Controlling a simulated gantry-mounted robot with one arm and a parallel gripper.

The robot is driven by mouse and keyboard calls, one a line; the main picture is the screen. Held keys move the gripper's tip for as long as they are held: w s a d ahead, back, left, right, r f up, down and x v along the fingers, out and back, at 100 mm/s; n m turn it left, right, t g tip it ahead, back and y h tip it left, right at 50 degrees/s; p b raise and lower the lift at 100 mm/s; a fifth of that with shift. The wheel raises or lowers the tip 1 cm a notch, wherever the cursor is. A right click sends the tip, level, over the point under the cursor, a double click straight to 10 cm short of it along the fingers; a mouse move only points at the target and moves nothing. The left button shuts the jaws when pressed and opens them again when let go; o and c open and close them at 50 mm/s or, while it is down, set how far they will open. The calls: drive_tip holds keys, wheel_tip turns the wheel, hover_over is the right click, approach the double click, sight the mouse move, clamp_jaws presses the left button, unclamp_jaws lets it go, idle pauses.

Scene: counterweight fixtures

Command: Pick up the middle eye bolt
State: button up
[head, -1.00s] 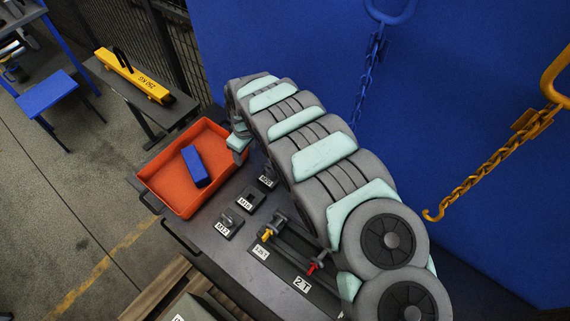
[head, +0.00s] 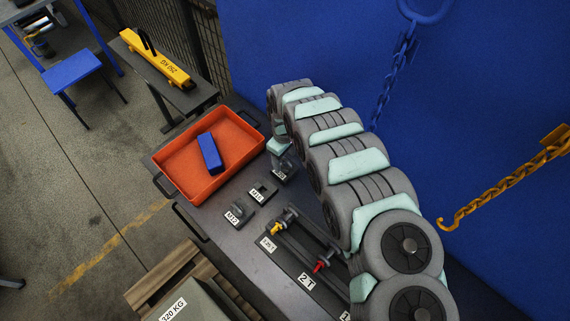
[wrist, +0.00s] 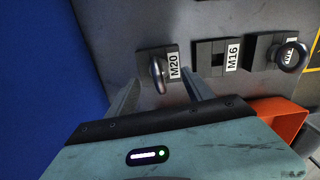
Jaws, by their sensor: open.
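Three dark square holders stand in a row on the grey bench. The M20 eye bolt (wrist: 157,72) stands in its holder in the wrist view. The middle holder, M16 (wrist: 217,58), shows a dark opening and I make out no ring in it; it also shows in the head view (head: 262,192). The M12 eye bolt (wrist: 288,55) sits in the holder at right, seen too in the head view (head: 238,210). My gripper (wrist: 163,80) is open and empty, its fingers appearing on either side of the M20 bolt. In the head view my gripper (head: 280,150) is just above M20.
An orange tray (head: 178,176) with a blue block (head: 209,153) inside lies left of the holders. Shackles with yellow (head: 277,228) and red (head: 321,265) pins lie in front. A yellow chain (head: 495,190) hangs at right; a blue wall stands behind.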

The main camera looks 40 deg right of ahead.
sight(285, 165)
drive_tip(key=shift+s+f, duration=0.1)
drive_tip(key=shift+f, duration=2.1)
clamp_jaws()
